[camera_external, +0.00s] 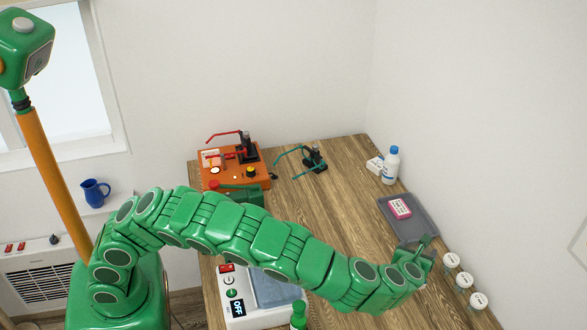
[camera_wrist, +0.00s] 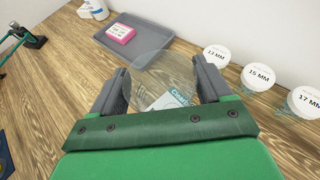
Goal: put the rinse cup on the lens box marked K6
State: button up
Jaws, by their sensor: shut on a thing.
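In the wrist view my gripper (camera_wrist: 160,68) is shut on a clear, see-through thing (camera_wrist: 166,76), which looks like the rinse cup. A pale card or label with teal lettering (camera_wrist: 172,99) shows through or below it; I cannot tell which. In the external view my gripper (camera_external: 428,244) is at the right side of the table, near the grey tray, and the clear thing is not distinct. A pink box with a white label (camera_external: 400,208) lies in the tray, also seen in the wrist view (camera_wrist: 120,34). I cannot read K6 on any box.
The grey tray (camera_external: 392,222) has bare room around the pink box. A white bottle with a blue cap (camera_external: 390,166) and a small white box (camera_external: 375,165) stand behind it. Three white round pieces marked in MM (camera_wrist: 258,76) line the right edge. An orange device (camera_external: 232,165) stands farther back.

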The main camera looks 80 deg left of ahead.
jog(key=shift+w+f, duration=0.2)
jog(key=shift+f, duration=1.55)
jog(key=shift+f, duration=0.15)
jog(key=o, duration=1)
jog(key=shift+c, duration=0.2)
